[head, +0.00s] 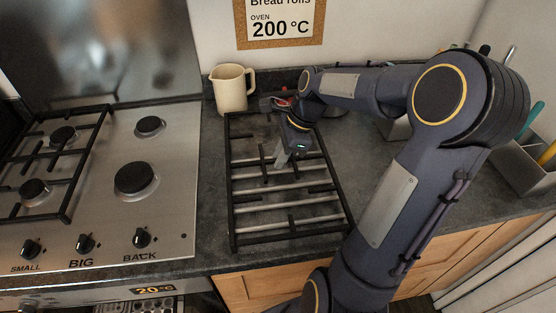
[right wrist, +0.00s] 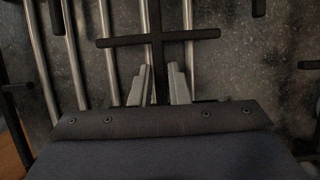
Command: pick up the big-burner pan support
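The black pan support (head: 236,206), a rectangular frame with inward prongs, lies on the dark counter right of the hob. Silver rods run across within its outline. My right gripper (head: 281,160) is over its middle, pointing down. In the right wrist view my right gripper (right wrist: 163,85) has its two grey fingers apart, one on each side of a black bar (right wrist: 157,55) with a cross-piece. The fingers look slightly clear of the bar; their tips' depth is hard to judge. My left gripper is not in view.
The steel hob (head: 175,205) is at left, its right burners bare, and another black support (head: 72,185) covers its left burners. A cream jug (head: 230,90) stands behind the pan support. A utensil holder (head: 528,165) is at far right. Counter right of the support is partly hidden by my arm.

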